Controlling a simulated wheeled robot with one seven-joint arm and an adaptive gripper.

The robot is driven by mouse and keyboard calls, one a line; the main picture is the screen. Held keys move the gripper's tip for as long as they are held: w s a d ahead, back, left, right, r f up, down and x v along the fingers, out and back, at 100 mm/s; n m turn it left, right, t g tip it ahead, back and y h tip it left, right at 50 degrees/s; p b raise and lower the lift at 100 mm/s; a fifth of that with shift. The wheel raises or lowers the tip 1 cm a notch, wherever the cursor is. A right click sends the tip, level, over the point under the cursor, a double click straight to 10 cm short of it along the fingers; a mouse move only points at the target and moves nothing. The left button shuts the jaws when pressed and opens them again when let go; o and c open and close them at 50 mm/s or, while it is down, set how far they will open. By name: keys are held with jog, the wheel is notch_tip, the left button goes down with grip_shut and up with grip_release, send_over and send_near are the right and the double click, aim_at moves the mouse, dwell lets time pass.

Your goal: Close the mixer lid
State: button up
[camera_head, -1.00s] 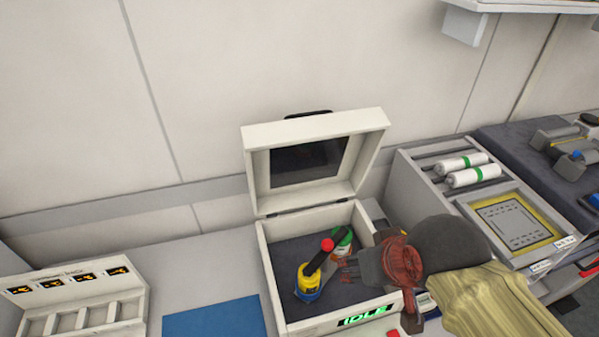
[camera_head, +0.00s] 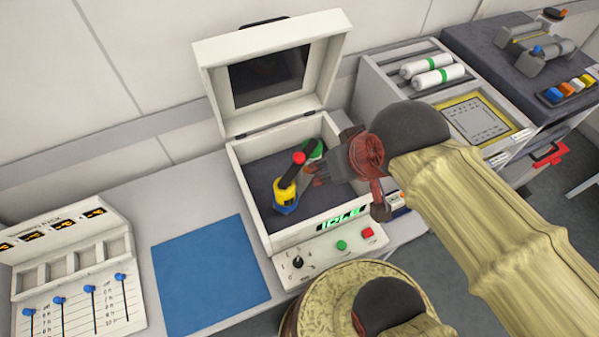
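The mixer (camera_head: 240,185) is a white box on the bench with its lid (camera_head: 327,60) standing open, tilted back on its rear hinges. The lid has a dark window and a black handle on its far edge. Inside the mixer are a yellow and blue bottle with a red top (camera_head: 286,192) and a green and white container (camera_head: 312,155), partly hidden. My gripper (camera_head: 318,172) reaches over the mixer's right wall, its fingertips beside these containers. Its fingers are small and dark against the interior, and I cannot tell if they touch anything.
The mixer's front panel (camera_head: 325,250) has a green IDLE display, a knob and green and red buttons. A blue mat (camera_head: 208,274) and a white slider rack (camera_head: 75,265) lie left. A grey unit with white cylinders (camera_head: 432,71) stands right.

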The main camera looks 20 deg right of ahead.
jog(key=shift+c, duration=1.1)
